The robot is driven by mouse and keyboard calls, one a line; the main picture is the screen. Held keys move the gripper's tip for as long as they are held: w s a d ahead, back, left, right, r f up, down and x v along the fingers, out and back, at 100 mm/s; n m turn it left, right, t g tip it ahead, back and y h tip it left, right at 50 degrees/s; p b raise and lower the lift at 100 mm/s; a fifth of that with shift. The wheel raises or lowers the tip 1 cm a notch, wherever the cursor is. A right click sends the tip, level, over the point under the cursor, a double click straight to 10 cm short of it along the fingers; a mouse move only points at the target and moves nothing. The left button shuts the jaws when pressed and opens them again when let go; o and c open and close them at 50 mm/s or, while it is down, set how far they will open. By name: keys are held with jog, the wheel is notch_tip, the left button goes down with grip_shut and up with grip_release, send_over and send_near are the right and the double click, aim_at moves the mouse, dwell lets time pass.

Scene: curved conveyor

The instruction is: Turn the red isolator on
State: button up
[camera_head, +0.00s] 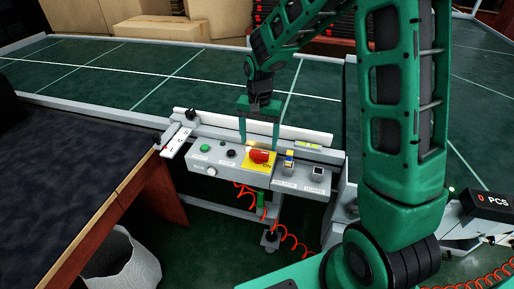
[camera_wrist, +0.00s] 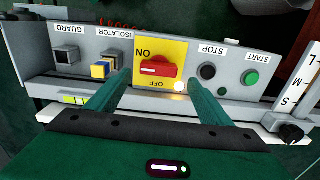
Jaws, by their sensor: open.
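The red isolator (camera_head: 260,156) is a rotary handle on a yellow plate (camera_head: 251,164) of the grey control panel. In the wrist view the red isolator (camera_wrist: 158,69) lies crosswise, with a white line on its left part. The plate reads ON at upper left and OFF below the handle, upside down. My gripper (camera_head: 259,147) is open above the panel, its fingers pointing down on either side of the isolator. In the wrist view my gripper (camera_wrist: 158,83) shows nothing between its fingers. Whether a finger touches the panel, I cannot tell.
The panel also carries a green START button (camera_wrist: 252,77), a black STOP button (camera_wrist: 208,72), a blue-yellow switch (camera_wrist: 100,70) and a GUARD switch (camera_wrist: 66,55). A white rail (camera_head: 255,128) and the green conveyor (camera_head: 190,75) lie behind. A dark table (camera_head: 70,150) stands left.

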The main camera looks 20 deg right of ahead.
aim_at(261, 151)
notch_tip(261, 151, up, 6)
jog(key=shift+f, duration=0.15)
dwell(0.5)
jog(key=s+d+r, duration=0.4)
jog(key=s+d, duration=0.3)
jog(key=s, duration=0.1)
jog(key=s+d+r, duration=0.3)
jog(key=s+d, duration=0.4)
jog(key=s, duration=0.1)
jog(key=s+d+n, duration=0.1)
jog(key=s+d, duration=0.2)
jog(key=s, duration=1.3)
jog(key=shift+r, duration=0.15)
